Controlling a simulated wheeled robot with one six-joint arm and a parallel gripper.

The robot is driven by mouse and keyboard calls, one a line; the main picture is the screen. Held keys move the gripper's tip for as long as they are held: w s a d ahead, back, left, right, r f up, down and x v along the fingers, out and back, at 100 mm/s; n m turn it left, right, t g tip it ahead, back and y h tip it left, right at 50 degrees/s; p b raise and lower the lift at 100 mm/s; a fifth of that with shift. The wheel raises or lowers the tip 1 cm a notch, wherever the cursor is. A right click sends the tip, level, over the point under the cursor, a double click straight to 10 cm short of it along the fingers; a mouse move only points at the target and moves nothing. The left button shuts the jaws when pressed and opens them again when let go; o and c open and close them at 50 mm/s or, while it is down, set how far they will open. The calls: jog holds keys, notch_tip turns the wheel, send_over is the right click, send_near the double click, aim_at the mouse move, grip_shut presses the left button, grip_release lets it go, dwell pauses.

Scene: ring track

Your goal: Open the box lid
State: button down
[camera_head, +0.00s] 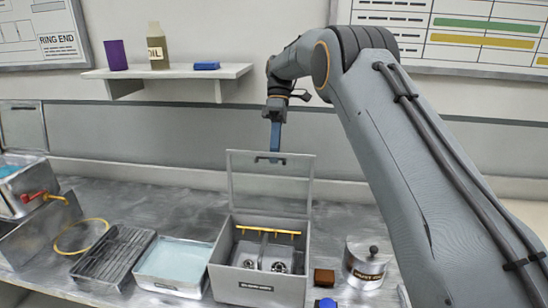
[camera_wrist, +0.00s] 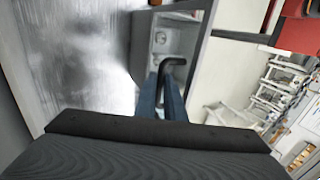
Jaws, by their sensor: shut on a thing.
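The grey box (camera_head: 256,288) stands on the bench, and its lid (camera_head: 268,185) is raised, standing nearly upright at the back with a slight backward lean. My gripper (camera_head: 273,156) is at the lid's top edge, with its blue fingers pointing down. In the wrist view the fingers (camera_wrist: 170,95) are shut on the dark lid handle (camera_wrist: 175,63). Inside the box are an orange bar (camera_head: 268,230) and two round metal parts (camera_head: 279,267). The box's inside is only partly seen in the wrist view.
Left of the box are a tray of pale blue liquid (camera_head: 175,260), a dark rack (camera_head: 115,256) and a yellow ring (camera_head: 82,236). At right are a brown block (camera_head: 324,277) and a metal canister (camera_head: 366,262). A wall shelf (camera_head: 165,73) hangs behind.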

jog(key=shift+w+d+f+g+b, duration=0.15)
jog(key=shift+w+f+g+b, duration=0.35)
jog(key=shift+w+f, duration=0.1)
jog(key=c, duration=1.8)
grip_release()
jog(key=shift+c, duration=0.2)
jog(key=shift+r, duration=0.25)
